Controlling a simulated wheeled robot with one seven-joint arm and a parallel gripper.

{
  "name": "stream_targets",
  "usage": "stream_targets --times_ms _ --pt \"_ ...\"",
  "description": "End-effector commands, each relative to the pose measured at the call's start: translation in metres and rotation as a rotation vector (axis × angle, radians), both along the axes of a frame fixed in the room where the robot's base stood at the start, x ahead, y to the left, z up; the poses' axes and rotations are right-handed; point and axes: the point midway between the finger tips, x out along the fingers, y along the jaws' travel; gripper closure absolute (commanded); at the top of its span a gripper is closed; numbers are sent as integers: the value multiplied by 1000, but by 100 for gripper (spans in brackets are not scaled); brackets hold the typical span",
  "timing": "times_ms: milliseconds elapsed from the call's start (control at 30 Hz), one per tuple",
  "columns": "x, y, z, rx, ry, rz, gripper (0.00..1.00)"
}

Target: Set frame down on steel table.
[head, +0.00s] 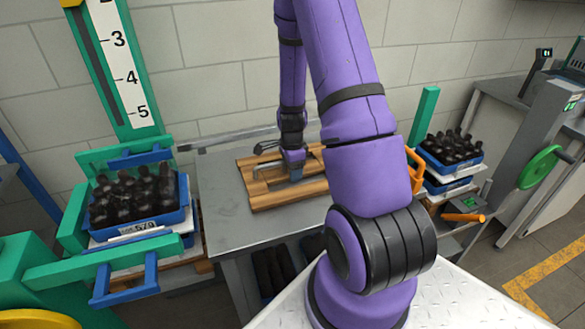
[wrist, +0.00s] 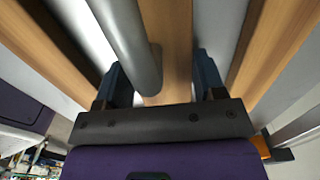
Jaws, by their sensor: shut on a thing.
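The wooden frame (head: 285,197), made of pale brown slats with open gaps, lies level over the steel table (head: 222,215). I cannot tell whether its underside touches the tabletop. My gripper (head: 294,174) points down at the middle of the frame, shut on it. In the wrist view, my gripper's dark blue fingers (wrist: 162,82) stand on both sides of a wooden slat of the frame (wrist: 178,40). A grey metal bar runs beside the slat. My arm hides the frame's right end in the head view.
A green post with a number scale (head: 122,70) rises at back left. The table's left front is bare. Dark items sit beneath the table.

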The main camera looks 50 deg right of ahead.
Motion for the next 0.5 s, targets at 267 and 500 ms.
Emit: stream_targets --times_ms 267,500 --pt "0 0 -2 0 0 0 11" --pt "0 0 -1 0 0 0 11"
